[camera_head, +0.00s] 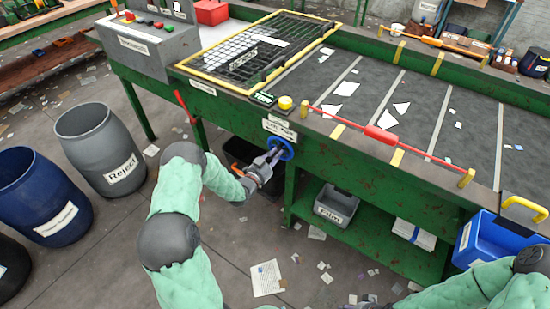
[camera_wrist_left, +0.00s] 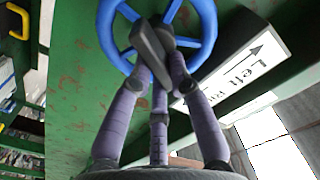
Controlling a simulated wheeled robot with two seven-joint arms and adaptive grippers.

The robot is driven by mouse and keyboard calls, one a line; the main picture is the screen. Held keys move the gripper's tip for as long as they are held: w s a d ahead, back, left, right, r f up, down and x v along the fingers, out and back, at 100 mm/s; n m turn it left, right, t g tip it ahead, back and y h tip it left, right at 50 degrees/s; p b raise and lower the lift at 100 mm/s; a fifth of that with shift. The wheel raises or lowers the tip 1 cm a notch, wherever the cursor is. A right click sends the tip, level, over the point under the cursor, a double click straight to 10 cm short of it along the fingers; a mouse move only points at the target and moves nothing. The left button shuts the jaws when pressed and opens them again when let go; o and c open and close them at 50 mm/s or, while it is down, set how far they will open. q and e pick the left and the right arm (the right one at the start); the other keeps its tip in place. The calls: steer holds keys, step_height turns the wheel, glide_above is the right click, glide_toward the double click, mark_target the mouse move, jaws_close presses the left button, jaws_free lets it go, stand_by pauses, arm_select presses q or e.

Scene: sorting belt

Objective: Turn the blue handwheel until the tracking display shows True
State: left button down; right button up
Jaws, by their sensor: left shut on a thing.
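The blue handwheel (camera_head: 283,149) is on the green side of the belt frame, below a white label plate (camera_head: 280,130). My left gripper (camera_head: 272,158) is at the wheel and shut on it. In the left wrist view the blue handwheel (camera_wrist_left: 111,28) shows its rim and spokes, and the fingers of my left gripper (camera_wrist_left: 160,50) close around its grey middle part, which they partly hide. The small dark tracking display (camera_head: 264,98) on the belt's edge has green lettering too small to read surely. My right forearm shows at the lower right; its gripper is out of view.
A yellow button (camera_head: 285,103) sits beside the display. A red-handled bar (camera_head: 380,134) runs along the belt's near edge. Grey (camera_head: 112,160) and blue (camera_head: 40,200) barrels stand at left. A grey bin (camera_head: 336,207) sits on the lower shelf, and a blue crate (camera_head: 490,240) is at right.

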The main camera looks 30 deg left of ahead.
arm_select(q)
steer(key=shift+d+f+m+b, duration=0.15)
steer(key=shift+m+b, duration=0.5)
steer(key=shift+m, duration=0.45)
steer(key=c, duration=1.1)
jaws_free()
steer(key=shift+c, duration=0.2)
steer(key=shift+s, duration=0.15)
steer(key=s, duration=1.1)
steer(key=shift+s+a, duration=0.4)
steer(key=shift+a, duration=0.05)
